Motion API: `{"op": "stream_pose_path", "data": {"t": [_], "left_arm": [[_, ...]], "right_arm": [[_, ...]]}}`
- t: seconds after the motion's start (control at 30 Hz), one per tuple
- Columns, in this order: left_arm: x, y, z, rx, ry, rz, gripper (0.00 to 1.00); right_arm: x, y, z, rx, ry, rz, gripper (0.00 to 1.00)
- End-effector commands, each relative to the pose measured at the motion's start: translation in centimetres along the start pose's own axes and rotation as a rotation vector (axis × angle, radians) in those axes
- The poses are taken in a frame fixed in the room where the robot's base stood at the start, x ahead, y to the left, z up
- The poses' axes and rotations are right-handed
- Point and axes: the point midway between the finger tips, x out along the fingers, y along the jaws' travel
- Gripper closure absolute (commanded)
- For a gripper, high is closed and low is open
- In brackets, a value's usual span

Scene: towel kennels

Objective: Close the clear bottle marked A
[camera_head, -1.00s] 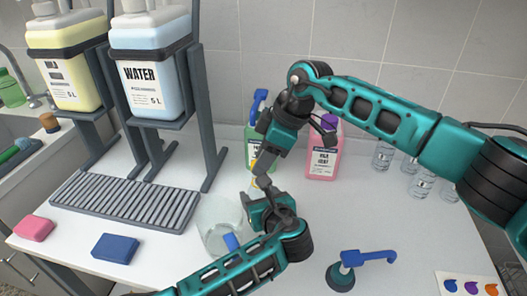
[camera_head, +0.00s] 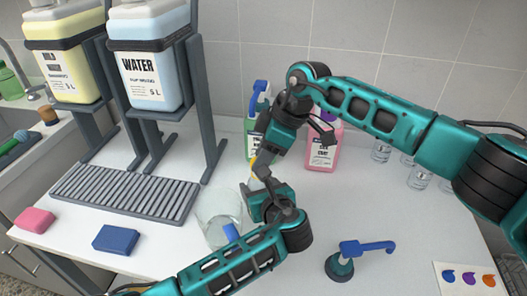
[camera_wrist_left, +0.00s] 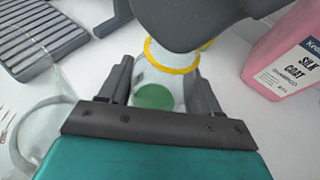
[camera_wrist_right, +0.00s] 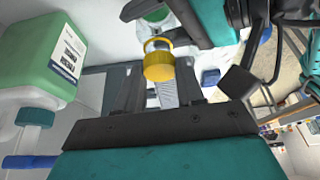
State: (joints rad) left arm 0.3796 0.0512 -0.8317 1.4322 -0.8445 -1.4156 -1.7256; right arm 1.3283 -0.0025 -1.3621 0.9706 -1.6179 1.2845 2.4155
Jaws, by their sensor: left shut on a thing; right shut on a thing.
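My left gripper (camera_head: 262,186) is shut on a small clear bottle with a green disc (camera_wrist_left: 154,97) at its base; a yellow ring (camera_wrist_left: 172,57) shows at its top end. In the head view the grippers mostly hide the bottle. No letter A is readable. My right gripper (camera_head: 262,160), just above the left one, is shut on a ridged yellow cap (camera_wrist_right: 158,67). In the right wrist view the cap lines up with the bottle's neck, very near or touching it. I cannot tell whether it is seated.
A clear beaker (camera_head: 212,207) stands left of my left gripper. A green spray bottle (camera_head: 251,138) and a pink shampoo bottle (camera_head: 322,152) are behind. More clear bottles (camera_head: 420,177) stand at right. A drip rack (camera_head: 125,192) is at left.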

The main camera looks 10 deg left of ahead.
Motion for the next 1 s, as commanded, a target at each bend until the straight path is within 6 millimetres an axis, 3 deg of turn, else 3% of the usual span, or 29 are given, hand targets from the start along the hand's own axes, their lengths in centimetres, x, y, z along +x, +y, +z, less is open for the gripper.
{"op": "stream_pose_path", "data": {"t": [0.97,1.0], "left_arm": [[0.0,0.0,0.0,0.0,0.0,0.0,0.92],[0.0,0.0,0.0,0.0,0.0,0.0,1.0]], "right_arm": [[1.1,0.0,0.5,0.001,-0.001,-0.001,0.9],[1.1,0.0,0.5,0.001,-0.001,0.0,0.9]]}}
